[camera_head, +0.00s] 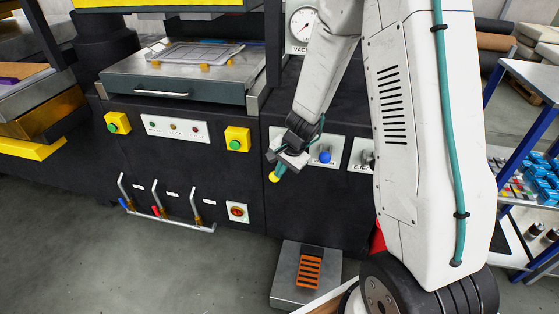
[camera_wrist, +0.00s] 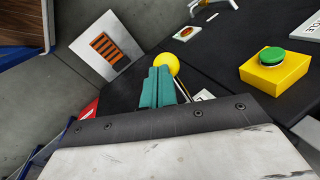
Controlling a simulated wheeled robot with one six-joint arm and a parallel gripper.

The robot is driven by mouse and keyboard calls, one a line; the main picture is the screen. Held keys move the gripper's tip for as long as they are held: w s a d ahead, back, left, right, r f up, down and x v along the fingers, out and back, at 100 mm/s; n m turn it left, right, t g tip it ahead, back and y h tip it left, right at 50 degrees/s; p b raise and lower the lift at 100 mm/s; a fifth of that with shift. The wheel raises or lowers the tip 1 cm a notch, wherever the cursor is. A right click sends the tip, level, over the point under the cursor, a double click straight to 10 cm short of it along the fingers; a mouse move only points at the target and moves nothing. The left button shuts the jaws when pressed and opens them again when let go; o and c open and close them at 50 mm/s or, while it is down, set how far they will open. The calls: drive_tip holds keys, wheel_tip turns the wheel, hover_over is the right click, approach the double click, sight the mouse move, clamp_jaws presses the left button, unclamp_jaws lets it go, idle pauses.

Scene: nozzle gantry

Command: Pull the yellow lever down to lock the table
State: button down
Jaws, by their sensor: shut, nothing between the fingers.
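The yellow lever's round knob (camera_head: 274,178) shows low beside my fingertips, in front of the black machine panel. In the wrist view the yellow knob (camera_wrist: 169,63) is just beyond the fingertips. A thin pale rod runs from it along the right side of the fingers toward a partly hidden label. My gripper (camera_head: 281,168) has teal fingers pressed together with nothing between them; they also show in the wrist view (camera_wrist: 158,88). The fingertips are very close to the knob; I cannot tell whether they touch it. The lever's base is hidden behind the gripper.
A blue knob (camera_head: 325,157) on a white plate is just right of my gripper. Green buttons on yellow boxes (camera_head: 237,139) are to the left. A grey pedal box with an orange grate (camera_head: 309,271) stands on the floor below. The grey table (camera_head: 182,88) is upper left.

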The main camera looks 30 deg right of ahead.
wheel_tip(320, 180, down, 7)
drive_tip(key=shift+d+f, duration=0.15)
idle(0.4)
drive_tip(key=shift+w, duration=0.15)
idle(0.3)
